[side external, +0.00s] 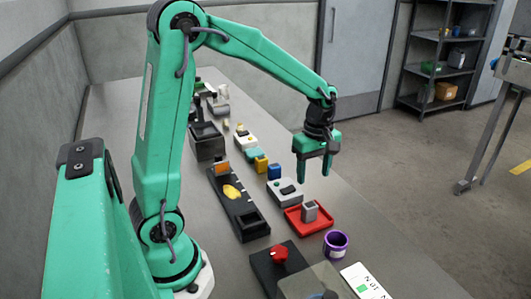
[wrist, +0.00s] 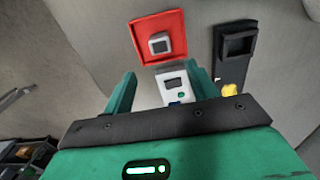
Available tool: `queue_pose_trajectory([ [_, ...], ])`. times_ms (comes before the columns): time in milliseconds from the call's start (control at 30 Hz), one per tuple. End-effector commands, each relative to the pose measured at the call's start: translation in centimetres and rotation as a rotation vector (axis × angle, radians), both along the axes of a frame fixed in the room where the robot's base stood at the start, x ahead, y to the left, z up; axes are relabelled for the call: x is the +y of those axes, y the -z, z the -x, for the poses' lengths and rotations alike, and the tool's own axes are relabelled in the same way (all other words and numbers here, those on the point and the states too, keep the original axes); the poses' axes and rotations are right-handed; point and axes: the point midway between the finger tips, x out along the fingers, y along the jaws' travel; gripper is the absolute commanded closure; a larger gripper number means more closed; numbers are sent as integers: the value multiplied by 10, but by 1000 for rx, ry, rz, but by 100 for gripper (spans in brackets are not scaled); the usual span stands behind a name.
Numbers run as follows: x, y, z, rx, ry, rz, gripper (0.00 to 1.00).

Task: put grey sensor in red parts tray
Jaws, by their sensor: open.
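The grey sensor (side external: 310,211) is a small block standing inside the red parts tray (side external: 293,216), on the tray's floor. In the wrist view the sensor (wrist: 160,43) sits near the middle of the red tray (wrist: 147,22), with bare red floor around it. My gripper (side external: 314,174) is open and empty, fingers pointing down. It hangs above the bench, behind the tray and clear of it. In the wrist view its fingers (wrist: 160,84) spread on either side of a white device, and the sensor lies beyond them.
A white device (side external: 285,192) stands behind the tray, with blue and yellow blocks (side external: 262,165) farther back. A purple cup (side external: 336,244) stands just right of the tray. A black holder (side external: 236,203) lies to the left, and a red knob box (side external: 279,257) in front.

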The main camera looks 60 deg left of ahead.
Motion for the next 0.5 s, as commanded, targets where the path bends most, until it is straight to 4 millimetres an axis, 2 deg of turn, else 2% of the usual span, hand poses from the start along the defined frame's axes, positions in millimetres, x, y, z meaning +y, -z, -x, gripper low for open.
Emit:
queue_pose_trajectory([
  [267, -3, -7, 5, -17, 51, -3, 42],
  [500, -12, -35, 25, -86, 266, -21, 42],
])
